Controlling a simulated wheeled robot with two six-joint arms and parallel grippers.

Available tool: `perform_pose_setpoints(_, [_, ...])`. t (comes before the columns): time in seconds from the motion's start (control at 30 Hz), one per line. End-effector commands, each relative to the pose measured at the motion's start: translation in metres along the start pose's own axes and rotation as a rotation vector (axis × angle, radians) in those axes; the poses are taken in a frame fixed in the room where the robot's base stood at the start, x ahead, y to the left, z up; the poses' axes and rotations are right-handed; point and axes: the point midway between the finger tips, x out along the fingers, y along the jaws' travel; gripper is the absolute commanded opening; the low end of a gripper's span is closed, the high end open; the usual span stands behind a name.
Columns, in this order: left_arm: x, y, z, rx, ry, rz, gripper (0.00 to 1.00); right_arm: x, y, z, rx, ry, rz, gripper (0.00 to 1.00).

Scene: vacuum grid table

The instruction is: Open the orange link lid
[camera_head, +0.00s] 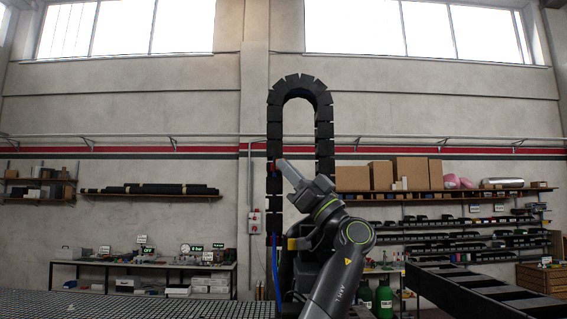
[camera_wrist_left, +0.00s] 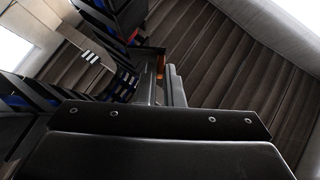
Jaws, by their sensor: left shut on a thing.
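A black cable chain (camera_head: 301,84) stands upright as a tall arch in the head view. A small orange-red link lid (camera_head: 269,167) shows on its left leg, mostly hidden by my left gripper (camera_head: 279,163). My left arm reaches up from below, and the gripper is shut on the lid. In the left wrist view an orange bit of the lid (camera_wrist_left: 172,70) shows by the fingertips of the left gripper (camera_wrist_left: 164,80); how far it is tilted cannot be told. My right gripper is not in view.
A blue cable (camera_head: 275,268) hangs below the chain's left leg. The gridded table (camera_head: 130,304) spans the lower left. A black rail structure (camera_head: 480,289) lies at lower right. Shelves and a workbench (camera_head: 150,264) stand far behind. The space left of the chain is clear.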

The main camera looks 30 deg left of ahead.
Motion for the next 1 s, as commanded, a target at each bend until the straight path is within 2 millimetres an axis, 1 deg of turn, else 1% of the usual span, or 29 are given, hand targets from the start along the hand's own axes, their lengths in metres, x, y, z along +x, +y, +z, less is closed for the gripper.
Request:
perform_pose_setpoints(0.03, [0.002, 0.002, -0.004, 0.024, 0.000, -0.018, 0.00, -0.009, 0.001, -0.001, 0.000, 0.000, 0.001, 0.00])
perform_pose_setpoints(0.3, [-0.002, 0.006, -0.005, 0.104, -0.001, -0.100, 0.00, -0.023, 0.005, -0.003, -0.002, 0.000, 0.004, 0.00])
perform_pose_setpoints(0.5, [-0.004, 0.007, -0.005, 0.126, -0.001, -0.125, 0.00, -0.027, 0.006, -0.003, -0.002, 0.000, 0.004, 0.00])
perform_pose_setpoints(0.9, [-0.004, 0.007, -0.004, 0.129, -0.002, -0.129, 0.00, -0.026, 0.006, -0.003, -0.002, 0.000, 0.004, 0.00])
perform_pose_setpoints(0.93, [-0.004, 0.007, -0.004, 0.129, -0.002, -0.129, 0.10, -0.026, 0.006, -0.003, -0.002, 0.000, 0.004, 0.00])
perform_pose_setpoints(1.0, [-0.004, 0.007, -0.004, 0.129, -0.002, -0.129, 0.19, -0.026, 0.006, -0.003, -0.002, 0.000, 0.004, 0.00])
